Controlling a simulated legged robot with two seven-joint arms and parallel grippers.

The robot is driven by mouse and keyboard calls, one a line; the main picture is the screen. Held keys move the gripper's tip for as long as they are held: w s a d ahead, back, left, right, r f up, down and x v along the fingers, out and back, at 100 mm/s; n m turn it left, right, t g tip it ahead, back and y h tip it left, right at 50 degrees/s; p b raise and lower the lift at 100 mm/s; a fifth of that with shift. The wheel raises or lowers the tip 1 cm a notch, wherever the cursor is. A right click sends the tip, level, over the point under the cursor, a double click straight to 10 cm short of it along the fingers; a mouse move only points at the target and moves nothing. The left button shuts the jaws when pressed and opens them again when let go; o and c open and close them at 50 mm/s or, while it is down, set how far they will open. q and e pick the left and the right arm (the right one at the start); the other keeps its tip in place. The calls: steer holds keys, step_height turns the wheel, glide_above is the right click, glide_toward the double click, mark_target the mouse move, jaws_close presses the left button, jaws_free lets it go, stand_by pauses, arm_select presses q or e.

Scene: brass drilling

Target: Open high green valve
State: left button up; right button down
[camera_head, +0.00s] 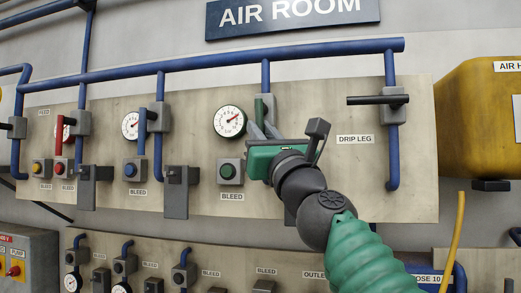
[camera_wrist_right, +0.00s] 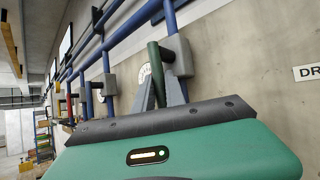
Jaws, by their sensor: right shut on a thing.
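In the right wrist view the green handle (camera_wrist_right: 155,58) runs down between the grey fingers. My right gripper (camera_head: 264,130) comes from below right and is shut on the lower part of the handle. Its fingertips also show in the right wrist view (camera_wrist_right: 160,88). The green gripper body hides part of the panel behind. My left gripper is not in view.
A gauge (camera_head: 230,122) and a green button box (camera_head: 230,172) are just left of the gripper. Red (camera_head: 59,132) and blue (camera_head: 143,130) levers are at the left. A blue pipe (camera_head: 210,66) runs above.

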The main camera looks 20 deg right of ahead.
steer(key=shift+w+f+m, duration=0.15)
steer(key=shift+f+m, duration=0.1)
steer(key=shift+m, duration=0.05)
steer(key=shift+a+r+m+h+b, duration=0.2)
steer(key=shift+m+h+b, duration=0.3)
steer(key=shift+h, duration=0.1)
steer(key=c, duration=1.8)
jaws_free()
steer(key=o, duration=0.4)
steer(key=shift+w, duration=0.25)
steer(key=b+v, duration=0.3)
steer(key=v, duration=0.2)
steer(key=b+v, duration=0.4)
steer(key=v, duration=0.2)
steer(key=b+v, duration=0.4)
steer(key=v, duration=0.2)
steer(key=shift+w+f, duration=0.3)
steer(key=shift+f, duration=0.05)
